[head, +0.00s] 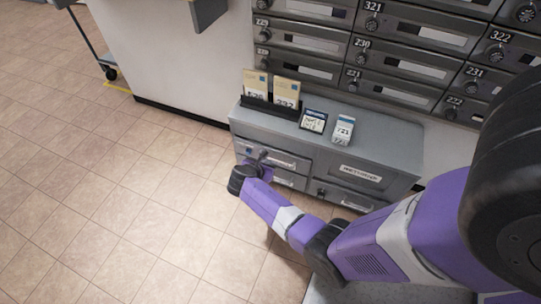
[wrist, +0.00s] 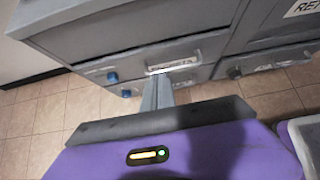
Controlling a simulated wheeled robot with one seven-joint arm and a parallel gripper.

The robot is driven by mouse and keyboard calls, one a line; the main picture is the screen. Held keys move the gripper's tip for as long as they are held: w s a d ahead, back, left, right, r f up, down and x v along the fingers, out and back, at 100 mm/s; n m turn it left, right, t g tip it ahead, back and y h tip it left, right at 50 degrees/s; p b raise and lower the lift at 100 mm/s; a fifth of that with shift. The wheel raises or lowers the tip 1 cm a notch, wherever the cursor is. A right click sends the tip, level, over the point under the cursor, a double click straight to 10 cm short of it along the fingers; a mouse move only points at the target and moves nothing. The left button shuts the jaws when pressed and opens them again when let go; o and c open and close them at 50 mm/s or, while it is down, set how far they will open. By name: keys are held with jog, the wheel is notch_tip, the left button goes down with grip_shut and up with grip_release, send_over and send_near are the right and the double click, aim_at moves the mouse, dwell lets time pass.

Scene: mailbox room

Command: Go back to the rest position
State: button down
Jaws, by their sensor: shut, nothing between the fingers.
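My gripper (head: 262,156) is at the end of my purple arm, in front of the upper left drawer of a low grey cabinet (head: 388,148). In the wrist view my gripper (wrist: 158,92) has its two grey fingers together with nothing between them. They point at the drawer front, just below a pale label and handle (wrist: 174,66). I cannot tell whether the fingertips touch the drawer. The gripper hides part of the left drawers in the head view.
On the cabinet stand a black holder (head: 270,106) with two tan envelopes (head: 286,92), a small dark-framed card (head: 313,121) and a white box (head: 343,129). Numbered mailboxes (head: 398,60) rise behind. A cart (head: 94,45) is at the upper left. Tiled floor (head: 110,190) is clear at left.

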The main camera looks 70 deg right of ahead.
jog(key=p+v, duration=0.1)
jog(key=v, duration=0.4)
jog(key=shift+a, duration=0.15)
